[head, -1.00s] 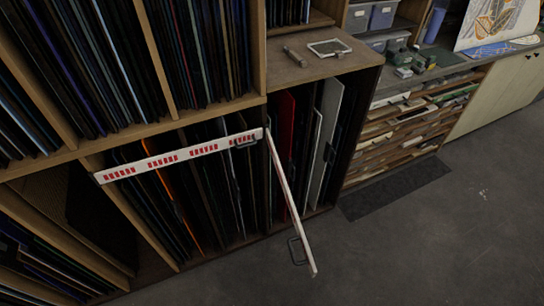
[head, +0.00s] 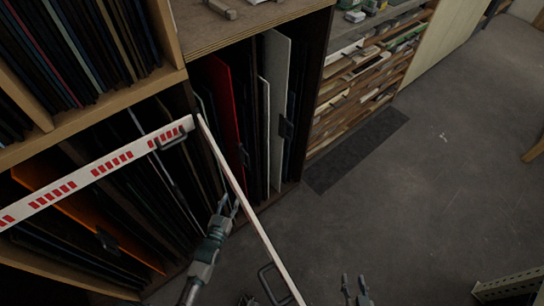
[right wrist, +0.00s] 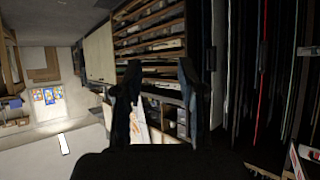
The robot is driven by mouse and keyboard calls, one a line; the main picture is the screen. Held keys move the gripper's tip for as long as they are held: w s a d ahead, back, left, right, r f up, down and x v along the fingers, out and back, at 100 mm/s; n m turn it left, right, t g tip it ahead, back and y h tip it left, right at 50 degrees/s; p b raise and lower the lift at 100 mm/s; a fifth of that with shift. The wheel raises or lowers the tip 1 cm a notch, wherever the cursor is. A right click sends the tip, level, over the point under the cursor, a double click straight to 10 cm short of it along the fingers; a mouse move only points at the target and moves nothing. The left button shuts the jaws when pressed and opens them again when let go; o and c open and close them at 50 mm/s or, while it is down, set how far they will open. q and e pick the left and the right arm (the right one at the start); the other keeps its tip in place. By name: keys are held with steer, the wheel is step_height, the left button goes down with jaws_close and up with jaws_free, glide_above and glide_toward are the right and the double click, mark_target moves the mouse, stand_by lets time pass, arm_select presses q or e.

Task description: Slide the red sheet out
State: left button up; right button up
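The red sheet (head: 227,115) stands upright in the rack compartment right of the centre post, among dark and pale sheets. A dark clip-like handle (head: 244,155) is at its front edge. My left gripper (head: 228,207) is low in front of the rack, below the red sheet and left of the swung-out bar, its fingers apart and empty. My right gripper (head: 355,288) is at the bottom of the head view, over the floor, right of that bar. In the right wrist view its fingers (right wrist: 160,80) are wide apart with nothing between them. A thin red edge (right wrist: 262,80) shows there.
A white bar (head: 250,205) with a handle stands swung out from the post, between my grippers. A red-marked white bar (head: 110,162) crosses the left compartment, which holds an orange sheet (head: 85,215). A pale grey sheet (head: 276,100) stands right of the red one.

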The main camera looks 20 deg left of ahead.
mark_target(248, 164)
arm_select(q)
steer(key=w+b, duration=0.1)
steer(key=w, duration=0.4)
steer(key=w+b, duration=0.1)
steer(key=w, duration=0.5)
steer(key=w+b, duration=0.2)
steer(key=w, duration=0.4)
steer(key=shift+w+r, duration=0.2)
steer(key=shift+r, duration=0.2)
steer(key=shift+w+d+r, duration=0.1)
steer(key=shift+w+r, duration=0.05)
steer(key=shift+r, duration=0.05)
steer(key=shift+a+f, duration=0.15)
steer(key=shift+a, duration=0.2)
jaws_close()
steer(key=shift+d, duration=0.1)
arm_select(e)
steer(key=w+a+r+t+y, duration=0.1)
steer(key=w+r+t+y, duration=0.1)
steer(key=r+t, duration=0.6)
step_height(248, 164, up, 3)
steer(key=shift+w+a+f+t, duration=0.15)
steer(key=shift+w+a+t, duration=0.15)
steer(key=shift+w, duration=0.45)
